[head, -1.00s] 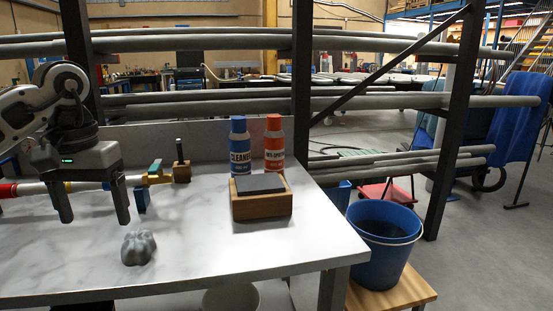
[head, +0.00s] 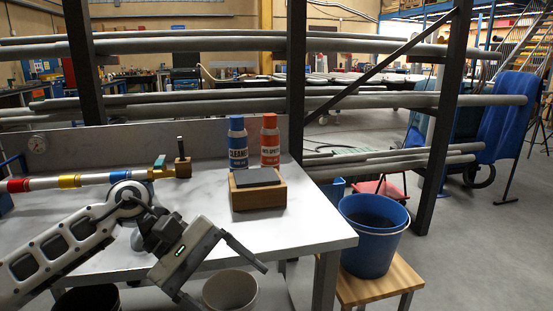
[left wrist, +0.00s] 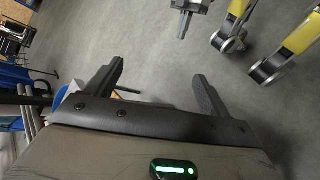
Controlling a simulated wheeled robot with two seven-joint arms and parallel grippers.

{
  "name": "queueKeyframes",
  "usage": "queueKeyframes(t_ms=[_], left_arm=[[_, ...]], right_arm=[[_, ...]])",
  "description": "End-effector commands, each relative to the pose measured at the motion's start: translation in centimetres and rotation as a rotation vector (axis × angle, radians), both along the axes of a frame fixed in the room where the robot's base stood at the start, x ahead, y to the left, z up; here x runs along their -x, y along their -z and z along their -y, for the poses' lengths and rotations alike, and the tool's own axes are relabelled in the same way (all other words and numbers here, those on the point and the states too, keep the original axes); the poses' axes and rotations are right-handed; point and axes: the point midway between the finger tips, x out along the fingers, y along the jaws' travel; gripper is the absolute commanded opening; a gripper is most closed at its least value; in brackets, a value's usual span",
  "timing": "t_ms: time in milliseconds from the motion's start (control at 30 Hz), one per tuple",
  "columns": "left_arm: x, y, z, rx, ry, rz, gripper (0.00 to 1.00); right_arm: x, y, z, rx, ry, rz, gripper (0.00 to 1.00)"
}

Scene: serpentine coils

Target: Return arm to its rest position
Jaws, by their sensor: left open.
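My left arm (head: 70,245) reaches in from the lower left, across the front of the workbench. My left gripper (head: 232,289) is tilted down to the right, beyond the bench's front edge. Its two fingers are spread apart, with nothing between them. In the left wrist view the open gripper (left wrist: 158,70) points over bare grey floor. My right gripper is not seen in the head view.
The marbled workbench (head: 305,225) carries a pipe with coloured bands (head: 95,180), a wooden block with a grey top (head: 258,197), a blue bottle (head: 238,145) and a red bottle (head: 270,145). A blue bucket (head: 372,245) stands on a wooden stool (head: 385,285). A white bin (head: 230,292) is below the bench.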

Motion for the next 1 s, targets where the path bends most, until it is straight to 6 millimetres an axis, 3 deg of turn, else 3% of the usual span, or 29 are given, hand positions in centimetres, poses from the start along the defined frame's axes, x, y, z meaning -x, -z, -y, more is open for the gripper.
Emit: queueKeyframes(t_ms=[33, 100, 233, 333, 400, 467, 567, 600, 667, 800, 900, 1000], left_arm=[[1.7, 0.0, 2.8, 0.130, -0.066, -0.164, 0.81], [3.0, -1.1, 5.7, 0.306, -0.181, -0.421, 0.81], [3.5, -3.4, 8.1, 0.596, -0.390, -0.979, 0.81], [2.3, -3.9, 7.5, 0.790, -0.532, -1.463, 0.81], [1.2, -3.1, 6.1, 0.916, -0.616, -1.819, 0.81], [0.3, -1.4, 4.4, 1.021, -0.675, -2.132, 0.81], [-0.2, 3.3, 1.1, 1.202, -0.738, -2.666, 0.81], [0.2, 5.7, -0.2, -1.201, 0.701, 2.707, 0.81], [1.5, 9.5, -2.2, -1.072, 0.560, 2.435, 0.81], [6.2, 16.8, -5.2, -0.874, 0.310, 1.922, 0.81], [9.4, 19.9, -6.3, -0.799, 0.200, 1.674, 0.81], [11.5, 21.6, -6.8, -0.757, 0.134, 1.530, 0.81]], right_arm=[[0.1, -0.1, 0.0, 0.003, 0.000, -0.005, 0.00], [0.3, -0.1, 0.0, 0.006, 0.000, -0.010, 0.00], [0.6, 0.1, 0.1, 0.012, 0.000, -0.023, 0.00], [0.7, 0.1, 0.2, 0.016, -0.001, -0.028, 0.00], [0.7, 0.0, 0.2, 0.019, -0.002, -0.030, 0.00], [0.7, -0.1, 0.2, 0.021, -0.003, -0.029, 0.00], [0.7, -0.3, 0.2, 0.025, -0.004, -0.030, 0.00], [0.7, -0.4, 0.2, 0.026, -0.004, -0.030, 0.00], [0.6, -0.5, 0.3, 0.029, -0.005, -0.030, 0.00], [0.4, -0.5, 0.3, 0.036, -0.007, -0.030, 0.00], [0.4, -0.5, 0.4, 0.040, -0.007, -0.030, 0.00], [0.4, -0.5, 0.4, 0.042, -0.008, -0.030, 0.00]])
